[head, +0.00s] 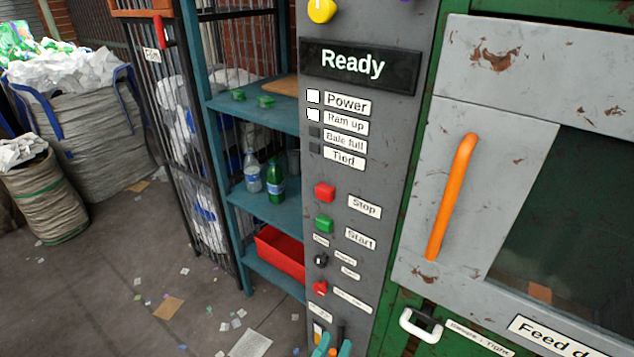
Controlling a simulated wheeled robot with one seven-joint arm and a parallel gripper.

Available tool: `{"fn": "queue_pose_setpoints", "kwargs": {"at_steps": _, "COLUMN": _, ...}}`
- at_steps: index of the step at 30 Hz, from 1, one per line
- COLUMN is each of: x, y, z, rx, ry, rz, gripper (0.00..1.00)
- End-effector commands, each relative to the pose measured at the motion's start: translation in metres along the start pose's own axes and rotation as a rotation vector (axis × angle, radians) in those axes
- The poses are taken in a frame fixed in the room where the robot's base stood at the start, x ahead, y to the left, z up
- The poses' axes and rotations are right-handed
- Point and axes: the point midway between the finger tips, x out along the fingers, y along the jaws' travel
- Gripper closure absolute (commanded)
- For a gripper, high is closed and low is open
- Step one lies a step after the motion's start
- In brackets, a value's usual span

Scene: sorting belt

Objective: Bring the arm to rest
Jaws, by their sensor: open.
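Two teal fingertips of my gripper (333,348) show at the bottom edge of the head view, in front of the lower end of the grey control panel (382,200). They are apart, with nothing seen between them. The rest of my gripper and my arm are out of the picture. I cannot tell whether the fingertips touch the panel.
The panel's display (358,66) reads "Ready"; the Power and Ram up lamps are white. An orange-handled (452,197) feed door and a white-grip latch (421,326) are at right. A teal shelf (255,112) and full sacks (88,135) stand left. Littered floor (110,285) is open.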

Motion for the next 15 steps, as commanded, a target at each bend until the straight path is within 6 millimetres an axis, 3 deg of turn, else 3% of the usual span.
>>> {"fn": "queue_pose_setpoints", "kwargs": {"at_steps": 3, "x": -0.024, "y": -0.002, "z": -0.026, "rx": -0.096, "ry": -0.085, "rz": -0.054, "gripper": 0.45}}
{"fn": "queue_pose_setpoints", "kwargs": {"at_steps": 15, "x": -0.113, "y": -0.029, "z": -0.086, "rx": -0.414, "ry": -0.399, "rz": -0.156, "gripper": 0.45}}
